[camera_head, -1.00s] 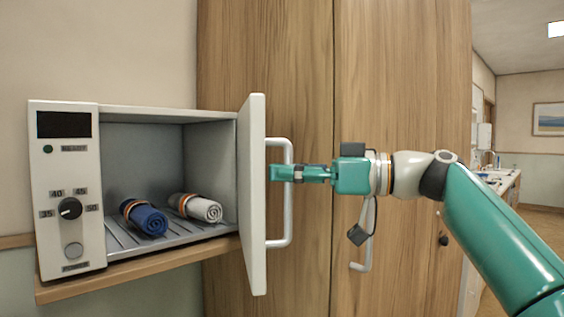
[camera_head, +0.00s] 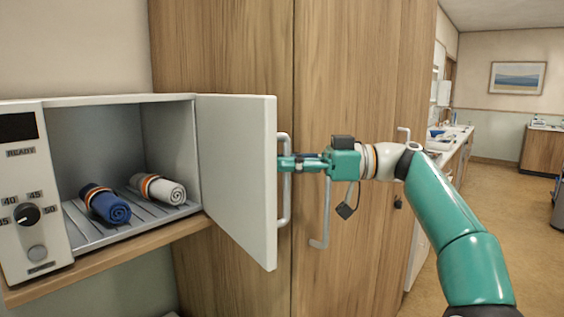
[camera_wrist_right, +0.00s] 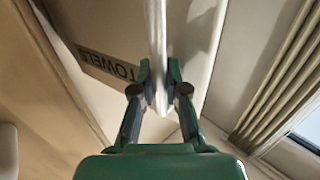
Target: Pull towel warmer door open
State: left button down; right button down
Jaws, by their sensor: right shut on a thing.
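The towel warmer (camera_head: 95,97) stands at the left on a wooden shelf. Its white door (camera_head: 237,160) is hinged on the right of the opening and stands wide open, its inner face toward me. The door handle (camera_head: 284,208) is a pale vertical bar on the door's outer side, partly hidden by the door. My right gripper (camera_head: 287,163) is shut on the handle. In the right wrist view the fingers (camera_wrist_right: 156,95) close on the handle bar (camera_wrist_right: 157,40), beside a TOWELS label. My left gripper is not in view.
A rolled blue towel (camera_head: 106,204) and a rolled white towel (camera_head: 160,189) lie on the warmer's slatted floor. A tall wooden cabinet (camera_head: 225,45) stands close behind the door. Open floor (camera_head: 480,195) lies to the right.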

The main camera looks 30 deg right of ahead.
jog(key=c, duration=1.2)
grip_release()
jog(key=shift+s+d+f, duration=0.1)
jog(key=shift+f, duration=0.05)
jog(key=v, duration=0.7)
jog(key=shift+d, duration=0.2)
